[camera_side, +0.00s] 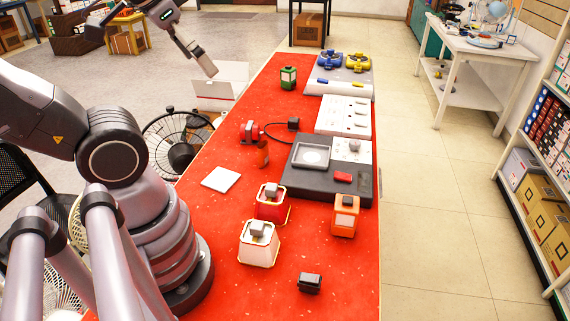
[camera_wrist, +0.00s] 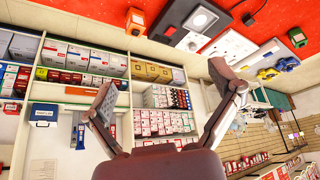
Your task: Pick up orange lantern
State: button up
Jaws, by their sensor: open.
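The orange lantern (camera_side: 345,219) stands upright on the red tabletop (camera_side: 330,265), at the front right corner of a dark grey device. In the wrist view the orange lantern (camera_wrist: 135,20) shows small at the top, on the red surface. My gripper (camera_side: 207,66) is open and empty, raised beyond the left edge of the table and well away from the lantern. Its two spread fingers (camera_wrist: 163,80) also show in the wrist view, with nothing between them but distant shelves.
A red lantern (camera_side: 271,207) and a white lantern (camera_side: 259,248) stand left of the orange one. A small black object (camera_side: 310,283) lies in front. The dark device (camera_side: 310,182) is directly behind it. A green lantern (camera_side: 288,79) stands farther back. Bare tabletop lies around the front.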

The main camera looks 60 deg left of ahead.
jog(key=w+d+f+n+g+h, duration=0.3)
jog(key=d+f+n+g+h, duration=0.1)
jog(key=d+f+g+h, duration=0.35)
jog(key=n+t+h, duration=0.7)
jog(key=n, duration=0.8)
send_over(342, 199)
jog(key=s+d, duration=0.2)
jog(key=s, duration=0.6)
notch_tip(342, 199, down, 10)
jog(key=w+a+f+n+t+y, duration=0.1)
jog(key=f+n, duration=0.1)
jog(key=f, duration=0.2)
jog(key=w+a+f+n+t+y, duration=0.1)
jog(key=a+f+n+t+y, duration=0.1)
jog(key=f, duration=0.3)
jog(key=w+a+f+n+t+y, duration=0.1)
jog(key=w+f+n+y, duration=0.1)
jog(key=f+n, duration=0.2)
jog(key=shift+a+f, duration=0.2)
jog(key=shift+a, duration=0.2)
jog(key=x, duration=0.6)
jog(key=shift+w+d, duration=0.2)
